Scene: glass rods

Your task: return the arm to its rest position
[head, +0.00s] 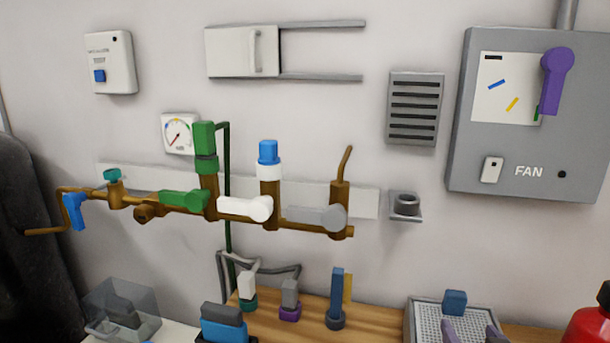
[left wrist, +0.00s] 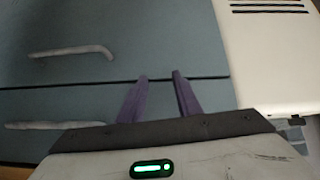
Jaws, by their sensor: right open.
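My right gripper (head: 471,335) shows only by its two purple fingertips at the bottom edge of the head view. They stand apart with nothing between them, in front of a grey perforated tray (head: 423,312). A blue block (head: 455,302) in the tray shows just above and behind the fingers; I see no hold on it. My left gripper (left wrist: 161,76) is in the left wrist view only. Its two purple fingers are apart and empty, in front of a blue-grey drawer front (left wrist: 200,95) with pale handles. Both arms are otherwise out of view.
Brown pipes (head: 170,205) with colored valve handles run along the wall. A wooden board (head: 375,318) carries small colored items. A clear bin (head: 122,310) stands left, a red object (head: 590,325) right. A grey FAN box (head: 500,170) hangs upper right.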

